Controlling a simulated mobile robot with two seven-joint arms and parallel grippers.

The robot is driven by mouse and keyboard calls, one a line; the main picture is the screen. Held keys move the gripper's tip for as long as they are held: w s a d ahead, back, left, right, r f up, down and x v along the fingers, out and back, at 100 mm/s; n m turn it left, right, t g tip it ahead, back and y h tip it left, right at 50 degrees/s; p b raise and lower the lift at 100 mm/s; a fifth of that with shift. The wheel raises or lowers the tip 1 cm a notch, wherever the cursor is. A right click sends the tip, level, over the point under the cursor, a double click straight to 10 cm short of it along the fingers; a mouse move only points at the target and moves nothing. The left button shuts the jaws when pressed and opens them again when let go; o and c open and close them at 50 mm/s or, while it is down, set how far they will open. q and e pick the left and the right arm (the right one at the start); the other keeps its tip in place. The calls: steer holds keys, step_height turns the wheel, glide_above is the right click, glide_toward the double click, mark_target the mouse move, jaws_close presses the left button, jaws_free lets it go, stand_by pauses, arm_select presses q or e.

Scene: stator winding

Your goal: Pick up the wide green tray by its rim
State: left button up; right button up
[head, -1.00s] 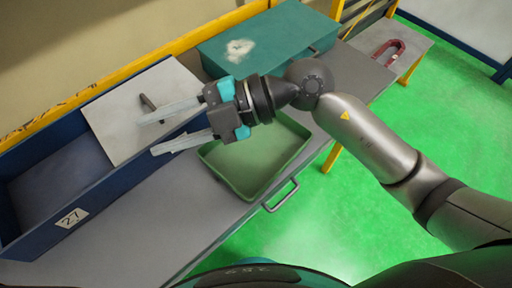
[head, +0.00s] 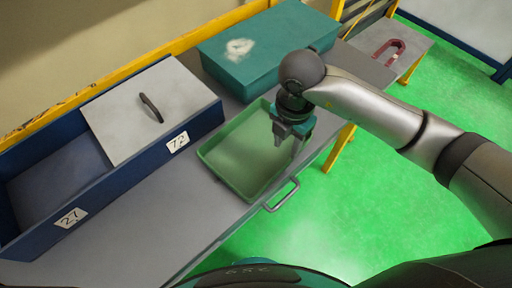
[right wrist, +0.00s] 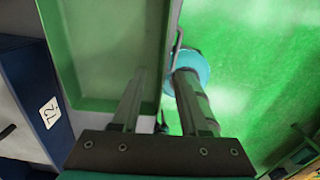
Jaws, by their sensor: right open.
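The wide green tray (head: 232,160) lies on the grey workbench, and its shallow inside also shows in the right wrist view (right wrist: 105,45). My right gripper (head: 294,152) points down at the tray's right rim, its fingers partly hidden by the hand in the head view. In the right wrist view the gripper (right wrist: 160,75) is open and empty. One finger is over the inside of the tray and the other is outside, with the rim running between them. I cannot tell how far down the fingers reach. My left gripper is not in view.
A blue bin (head: 205,128) with number labels and a grey handled lid (head: 125,105) stands left of the tray. A teal box (head: 275,45) stands behind it. A metal handle (head: 283,196) sticks out at the bench (head: 150,220) edge. A red horseshoe-shaped object (head: 388,49) lies farther right.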

glide_above(283, 171)
steer(key=f, duration=0.4)
steer(key=shift+w+a+f, duration=0.15)
steer(key=shift+w+f, duration=0.1)
steer(key=shift+w, duration=0.15)
steer(key=f, duration=0.4)
steer(key=shift+s+f, duration=0.1)
steer(key=shift+s, duration=0.25)
steer(key=shift+f, duration=0.5)
jaws_close()
